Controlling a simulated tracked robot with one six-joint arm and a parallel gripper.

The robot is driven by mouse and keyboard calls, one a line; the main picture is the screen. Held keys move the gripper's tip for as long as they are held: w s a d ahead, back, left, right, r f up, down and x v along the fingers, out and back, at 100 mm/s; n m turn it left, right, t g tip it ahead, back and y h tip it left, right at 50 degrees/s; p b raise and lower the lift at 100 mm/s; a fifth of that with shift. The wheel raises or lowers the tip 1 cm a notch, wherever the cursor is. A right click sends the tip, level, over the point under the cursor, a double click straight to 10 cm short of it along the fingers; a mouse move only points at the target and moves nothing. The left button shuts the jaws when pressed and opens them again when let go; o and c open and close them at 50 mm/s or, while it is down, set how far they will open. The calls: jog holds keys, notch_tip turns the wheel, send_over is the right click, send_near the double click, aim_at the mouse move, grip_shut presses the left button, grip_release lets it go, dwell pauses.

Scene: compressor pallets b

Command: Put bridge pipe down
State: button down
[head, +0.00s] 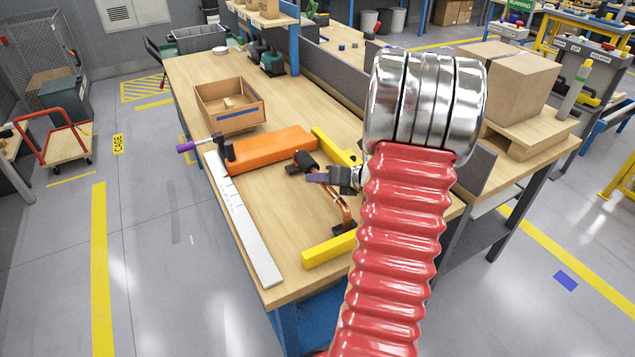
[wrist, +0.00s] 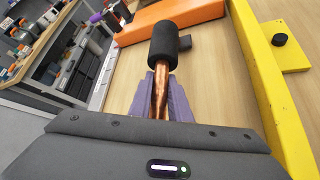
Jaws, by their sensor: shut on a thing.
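The bridge pipe (head: 337,203) is a bent copper tube with black sleeves at its ends. In the head view it is between two yellow bars (head: 330,248), low over the wooden bench; I cannot tell whether it touches the top. My gripper (head: 322,177) has purple fingers and is shut on the pipe. In the wrist view the fingers (wrist: 163,88) close around the copper (wrist: 160,92), with a black sleeve (wrist: 163,47) just beyond them. My red ribbed arm hides part of the bench and the far yellow bar.
An orange block (head: 272,149) lies just behind the pipe. A purple-handled tool (head: 190,146) is left of it. A white ruled strip (head: 243,220) runs along the bench's left edge. An open cardboard box (head: 230,118) stands farther back. Bare wood (head: 262,205) lies between strip and pipe.

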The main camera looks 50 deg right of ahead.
jog(key=shift+f, duration=0.45)
jog(key=c, duration=1.6)
grip_release()
jog(key=shift+f, duration=0.1)
jog(key=shift+c, duration=0.2)
jog(key=v, duration=1.2)
jog(key=shift+a, duration=0.1)
